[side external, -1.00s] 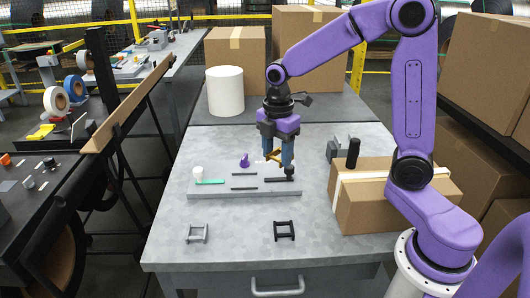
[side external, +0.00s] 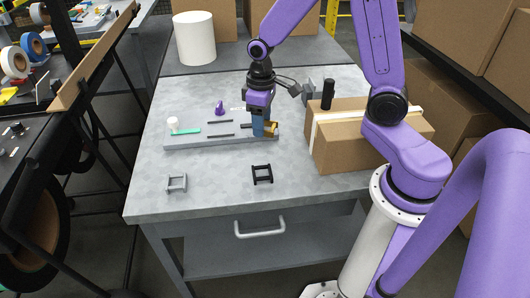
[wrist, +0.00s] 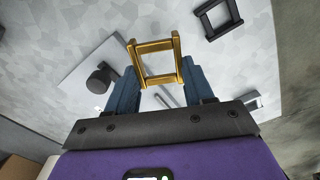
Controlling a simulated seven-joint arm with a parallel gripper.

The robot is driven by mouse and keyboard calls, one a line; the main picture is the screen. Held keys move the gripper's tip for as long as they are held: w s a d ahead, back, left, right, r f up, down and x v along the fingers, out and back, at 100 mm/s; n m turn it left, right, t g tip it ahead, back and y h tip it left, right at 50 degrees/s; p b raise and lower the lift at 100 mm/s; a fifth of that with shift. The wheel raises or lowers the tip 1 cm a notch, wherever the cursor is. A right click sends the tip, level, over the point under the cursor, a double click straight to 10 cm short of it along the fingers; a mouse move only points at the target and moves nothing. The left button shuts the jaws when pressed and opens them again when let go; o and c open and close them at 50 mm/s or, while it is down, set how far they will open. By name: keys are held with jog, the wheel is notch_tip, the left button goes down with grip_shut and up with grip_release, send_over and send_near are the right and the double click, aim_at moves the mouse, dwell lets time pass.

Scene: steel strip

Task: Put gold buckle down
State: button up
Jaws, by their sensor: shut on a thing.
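The gold buckle (wrist: 153,46) is a square frame with projecting corners, held between the fingers of my gripper (wrist: 158,88) in the wrist view. In the side external view the gold buckle (side external: 271,128) shows at the tips of my gripper (side external: 264,130), over the right part of the steel strip (side external: 190,143). My gripper is shut on it. Part of the buckle is hidden behind the fingers in the side external view. Whether it touches the strip or the table I cannot tell.
A black buckle (side external: 262,174) and a grey buckle (side external: 177,183) lie on the table in front of the strip. A purple piece (side external: 220,108), a white cup (side external: 173,124) and a green bar (side external: 186,131) are on or by the strip. A cardboard box (side external: 350,150) stands at right.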

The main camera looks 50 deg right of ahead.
jog(key=m, duration=0.1)
jog(key=f+m, duration=0.2)
jog(key=shift+s+d, duration=0.25)
jog(key=shift+s, duration=0.05)
jog(key=shift+m, duration=0.6)
notch_tip(320, 180, up, 9)
jog(key=m, duration=0.9)
send_over(294, 117)
jog(key=shift+s+a+f, duration=0.1)
jog(key=shift+f, duration=7.2)
jog(key=shift+f, duration=0.1)
